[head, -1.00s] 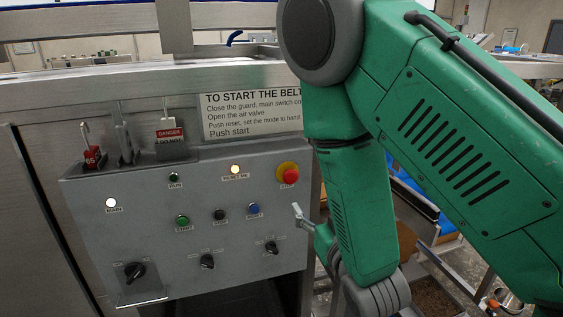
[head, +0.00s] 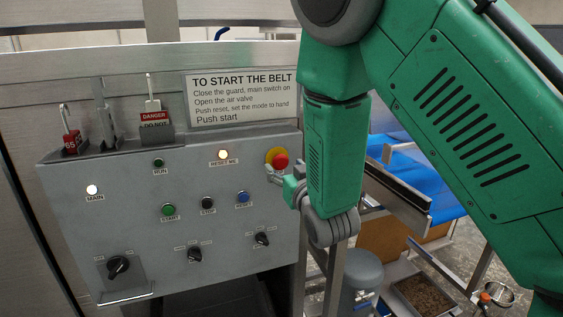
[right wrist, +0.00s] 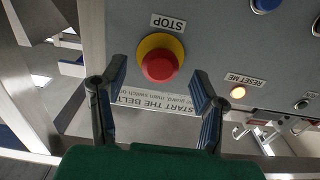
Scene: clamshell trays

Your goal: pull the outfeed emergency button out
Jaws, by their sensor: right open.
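The emergency button (head: 279,160) is a red mushroom head on a yellow collar at the upper right of the grey control panel (head: 130,225). In the right wrist view the red button (right wrist: 159,65) sits beyond the fingertips and between their lines, with a STOP label beside it. My right gripper (head: 275,175) is just below and beside the button in the head view, partly hidden by my green forearm. In the right wrist view the gripper (right wrist: 160,85) is open and empty, with its two fingers apart. I see no contact with the button. My left gripper is not in view.
The panel also carries a lit RESET ME lamp (head: 222,155), a green start button (head: 168,210), a blue reset button (head: 243,197) and rotary switches. A red padlock (head: 71,141) and a danger tag (head: 154,118) are at its top. A blue belt (head: 400,170) lies to the right.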

